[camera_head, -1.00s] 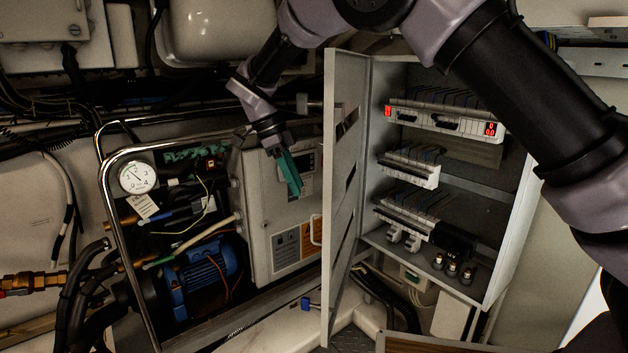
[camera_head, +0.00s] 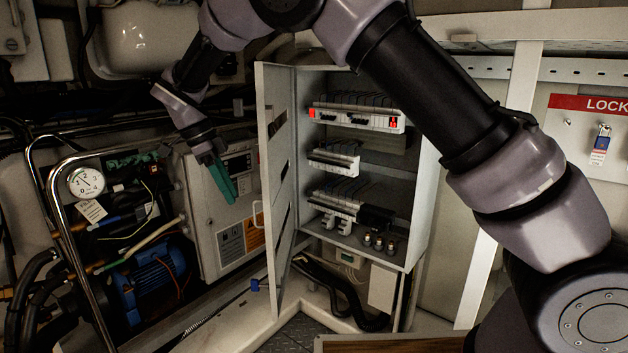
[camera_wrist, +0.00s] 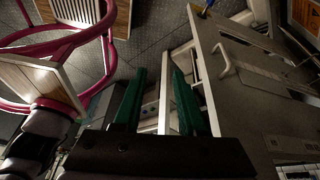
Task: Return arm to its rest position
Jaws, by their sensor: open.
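My gripper (camera_head: 222,182) has green fingers and hangs at the end of my bent arm, in front of the grey control box (camera_head: 212,225) on the chiller frame. In the wrist view my gripper (camera_wrist: 158,95) shows two green fingers apart with nothing between them. The grey panel with a handle (camera_wrist: 250,90) lies to the right of the fingers there. Whether the fingertips touch anything cannot be told, but they look clear.
An open cabinet (camera_head: 432,200) with breakers stands right of my gripper, its door (camera_head: 278,190) swung out close by. A chrome rail (camera_head: 62,230), gauge (camera_head: 87,181) and blue motor (camera_head: 150,285) are at left. A lockout board (camera_head: 590,150) hangs at right. The wrist view shows magenta tubing (camera_wrist: 105,60).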

